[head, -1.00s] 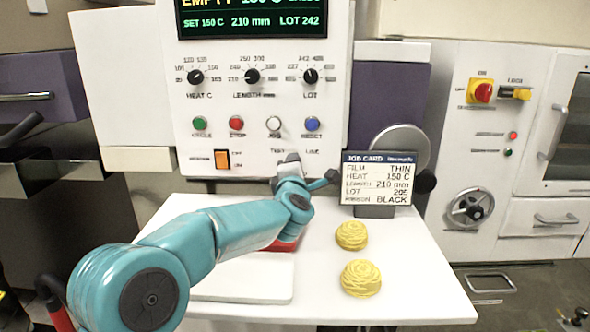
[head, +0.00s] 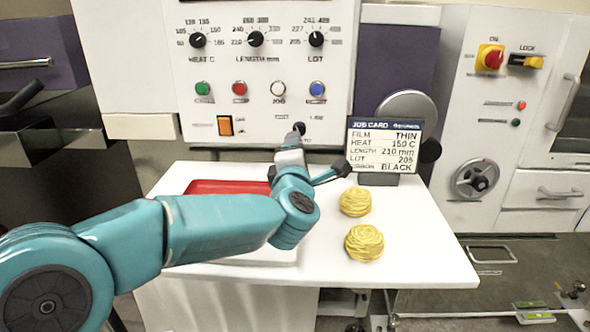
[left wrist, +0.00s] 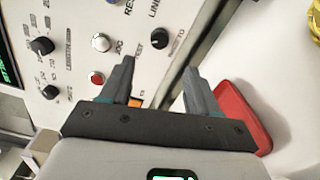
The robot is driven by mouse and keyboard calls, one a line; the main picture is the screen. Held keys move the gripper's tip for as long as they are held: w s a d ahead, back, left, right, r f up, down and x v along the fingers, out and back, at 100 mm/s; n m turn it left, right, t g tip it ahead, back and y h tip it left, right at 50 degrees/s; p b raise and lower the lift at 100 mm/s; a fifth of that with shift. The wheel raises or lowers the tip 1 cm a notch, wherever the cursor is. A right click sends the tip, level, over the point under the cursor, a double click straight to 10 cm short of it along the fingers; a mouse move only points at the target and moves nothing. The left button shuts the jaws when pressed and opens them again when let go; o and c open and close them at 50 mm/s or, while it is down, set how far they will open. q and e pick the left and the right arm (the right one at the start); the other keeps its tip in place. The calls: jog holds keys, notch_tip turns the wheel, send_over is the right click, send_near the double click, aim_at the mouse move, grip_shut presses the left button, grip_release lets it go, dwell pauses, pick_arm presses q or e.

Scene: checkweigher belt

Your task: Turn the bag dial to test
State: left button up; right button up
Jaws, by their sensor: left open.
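The bag dial, a black knob (head: 299,128), is low on the white machine panel, mostly behind my left gripper in the head view. In the left wrist view the dial (left wrist: 160,38) stands just beyond the fingertips, roughly in line with the gap between them. LINE and TEST labels are beside it. I cannot tell clearly which label its mark points to. My left gripper (head: 293,141) reaches up to the panel from below. In the left wrist view its two fingers (left wrist: 160,66) are apart with nothing between them. My right gripper is not in view.
Heat (head: 198,40), length (head: 256,39) and lot (head: 316,39) knobs, a button row and an orange switch (head: 225,126) are on the panel. A job card (head: 385,146) stands right of my gripper. Yellow coils (head: 364,242) and a red tray (head: 215,187) lie on the white table.

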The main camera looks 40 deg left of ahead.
pick_arm(q)
jog(key=v, duration=0.6)
dwell(0.5)
